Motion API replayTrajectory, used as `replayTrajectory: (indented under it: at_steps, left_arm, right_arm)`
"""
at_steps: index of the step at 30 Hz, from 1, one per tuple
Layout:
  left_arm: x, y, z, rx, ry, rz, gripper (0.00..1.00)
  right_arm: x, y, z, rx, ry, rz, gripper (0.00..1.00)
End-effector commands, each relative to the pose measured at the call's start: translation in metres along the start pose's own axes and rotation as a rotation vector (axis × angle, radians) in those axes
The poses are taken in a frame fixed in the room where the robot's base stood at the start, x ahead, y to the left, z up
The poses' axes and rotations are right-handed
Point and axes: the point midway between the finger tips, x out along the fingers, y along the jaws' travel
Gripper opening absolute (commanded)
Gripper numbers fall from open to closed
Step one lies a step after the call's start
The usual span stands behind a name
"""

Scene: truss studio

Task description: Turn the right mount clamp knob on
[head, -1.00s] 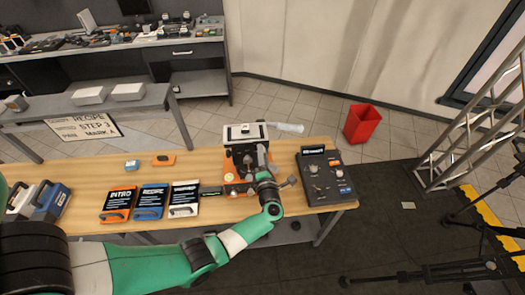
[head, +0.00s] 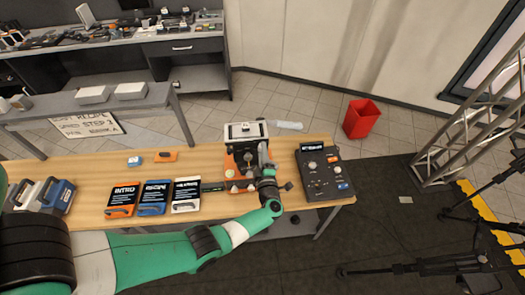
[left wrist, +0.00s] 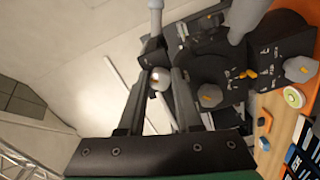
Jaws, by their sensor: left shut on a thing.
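The mount device (head: 242,133), with a pale top plate and an orange base, stands at the back of the wooden table. Pale knobs (head: 234,189) show on its near side. My left gripper (head: 263,158) is at the device's right side, its fingers partly hidden by my own wrist. In the left wrist view, my left gripper (left wrist: 158,88) has its two fingers on either side of a small grey knob (left wrist: 160,78) with an orange mark, and is shut on it. Two more faceted grey knobs, a middle one (left wrist: 209,95) and a right one (left wrist: 299,68), show beside dark round plates. My right gripper is out of view.
A dark control box (head: 325,172) with knobs stands just right of the device. Cards, orange (head: 122,198), blue (head: 153,197) and white (head: 186,194), lie to the left. A clear bottle (head: 289,125) and a red bin (head: 360,118) are beyond the table.

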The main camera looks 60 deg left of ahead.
Motion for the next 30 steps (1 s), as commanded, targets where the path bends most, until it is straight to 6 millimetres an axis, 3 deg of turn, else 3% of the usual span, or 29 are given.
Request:
replayTrajectory:
  at_steps: [15, 16, 21, 30]
  left_arm:
    - [0.0, 0.0, 0.0, 0.024, 0.0, 0.001, 0.0]
    - [0.0, 0.0, 0.0, 0.024, 0.0, 0.001, 0.35]
    - [0.0, 0.0, 0.0, 0.024, 0.0, 0.0, 0.63]
    - [-0.0018, 0.0001, 0.0001, 0.023, 0.0, 0.0, 0.63]
  right_arm:
    - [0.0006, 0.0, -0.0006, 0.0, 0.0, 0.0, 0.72]
    - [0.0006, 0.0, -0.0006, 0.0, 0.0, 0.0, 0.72]
    - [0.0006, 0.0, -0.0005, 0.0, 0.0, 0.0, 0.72]
    - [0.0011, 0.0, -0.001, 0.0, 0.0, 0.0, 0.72]
